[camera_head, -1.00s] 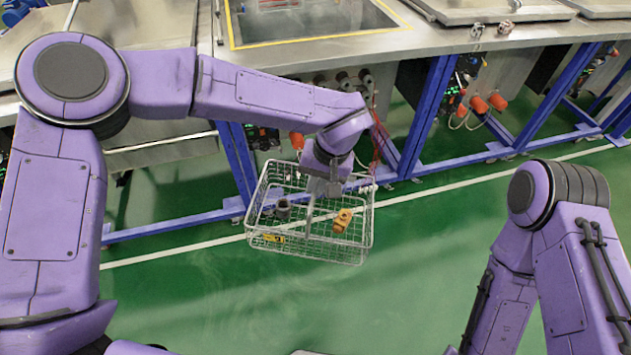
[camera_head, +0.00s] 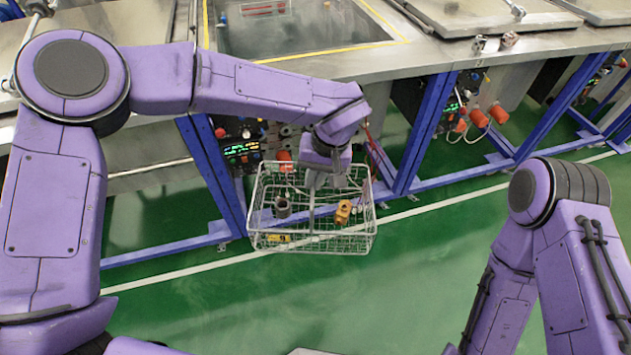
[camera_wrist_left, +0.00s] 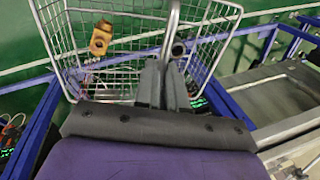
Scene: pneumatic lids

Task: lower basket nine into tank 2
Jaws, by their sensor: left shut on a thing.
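A wire basket (camera_head: 355,243) with a yellow tag marked 9 (camera_head: 279,238) hangs above the green floor in front of the tank line. It holds a brass-coloured fitting (camera_head: 343,212) and a dark grey ring-shaped part (camera_head: 282,207). My left gripper (camera_head: 322,186) is shut on the basket's upright handle. The left wrist view shows the fingers (camera_wrist_left: 164,62) closed at the handle bar (camera_wrist_left: 171,30), with the brass fitting (camera_wrist_left: 101,38) inside the basket. An open tank (camera_head: 300,36) with a yellow-edged rim lies behind; its number is not readable. My right gripper is out of view.
Blue frame legs (camera_head: 425,125), orange connectors (camera_head: 479,118) and a lit control panel (camera_head: 242,150) stand under the steel counter (camera_head: 385,62), close behind the basket. A closed lid (camera_head: 490,14) lies right of the open tank. The front floor is clear.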

